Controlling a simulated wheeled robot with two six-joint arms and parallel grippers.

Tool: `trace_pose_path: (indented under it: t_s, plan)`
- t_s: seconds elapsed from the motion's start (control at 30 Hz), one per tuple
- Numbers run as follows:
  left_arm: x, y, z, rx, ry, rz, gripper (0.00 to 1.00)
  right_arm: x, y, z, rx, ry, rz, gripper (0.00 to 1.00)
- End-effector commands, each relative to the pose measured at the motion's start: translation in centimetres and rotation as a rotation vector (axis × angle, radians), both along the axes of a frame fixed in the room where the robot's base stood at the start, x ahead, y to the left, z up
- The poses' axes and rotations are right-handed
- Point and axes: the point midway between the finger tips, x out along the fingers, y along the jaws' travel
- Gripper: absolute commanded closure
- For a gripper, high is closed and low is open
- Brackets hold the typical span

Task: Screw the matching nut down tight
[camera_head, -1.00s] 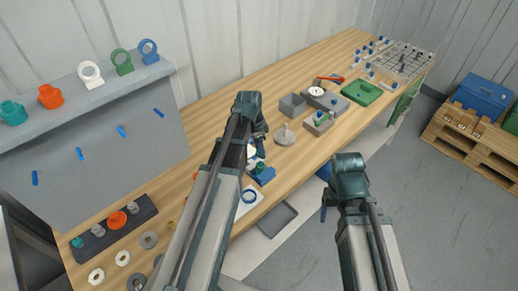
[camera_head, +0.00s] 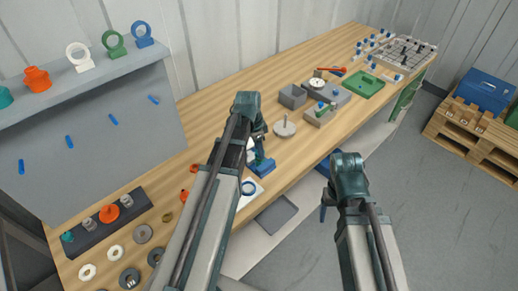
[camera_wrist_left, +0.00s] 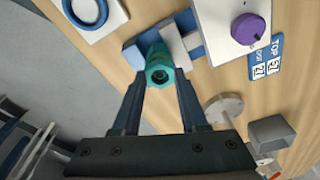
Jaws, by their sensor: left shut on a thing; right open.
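My left gripper (camera_wrist_left: 160,80) is shut on a teal nut-like fitting (camera_wrist_left: 158,68), whose round opening faces the wrist camera. The fitting is at a blue fixture (camera_wrist_left: 134,54) with pale grey blocks on the bench; I cannot tell whether it is threaded on anything. In the head view my left gripper (camera_head: 258,148) is over the bench beside the blue fixture (camera_head: 262,167), and the arm hides the fitting. My right gripper (camera_head: 325,205) is open and empty, off the bench's front edge.
A purple knob (camera_wrist_left: 248,28) on a white panel and a grey disc with a post (camera_wrist_left: 224,108) flank the fixture.

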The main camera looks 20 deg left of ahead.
Motion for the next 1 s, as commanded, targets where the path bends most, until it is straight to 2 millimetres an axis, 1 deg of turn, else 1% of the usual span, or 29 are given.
trace_pose_path:
  t_s: [0.17, 0.2, 0.27, 0.3, 0.4, 0.77, 0.87, 1.0]
  plan:
    - [0.0, 0.0, 0.0, 0.0, 0.0, 0.0, 1.0, 0.0, 0.0, 0.0, 0.0, 0.0, 0.0, 0.28]
    - [0.0, 0.0, 0.0, 0.0, 0.0, 0.0, 0.55, 0.0, 0.0, 0.0, 0.0, 0.0, 0.0, 0.28]
    - [0.0, 0.0, 0.0, 0.0, 0.0, 0.0, 0.45, 0.0, 0.0, 0.0, 0.0, 0.0, 0.0, 0.28]
    - [0.0, 0.0, 0.0, 0.0, 0.0, 0.0, 0.38, 0.0, 0.0, 0.0, 0.0, 0.0, 0.0, 0.28]
    - [0.0, 0.0, 0.0, 0.0, 0.0, 0.0, 0.22, 0.0, 0.0, 0.0, 0.0, 0.0, 0.0, 0.28]
    - [0.0, 0.0, 0.2, 0.0, 0.0, 0.0, 0.22, 0.0, 0.0, 0.2, 0.0, 0.0, 0.0, 0.28]
    - [-0.1, 0.0, 0.7, 0.0, 0.0, 0.0, 0.22, 0.0, 0.0, 0.7, 0.0, 0.0, 0.0, 0.28]
    - [-0.2, 0.2, 1.8, 0.0, 0.0, 0.0, 0.22, 0.0, 0.0, 1.8, 0.0, 0.0, 0.0, 0.28]
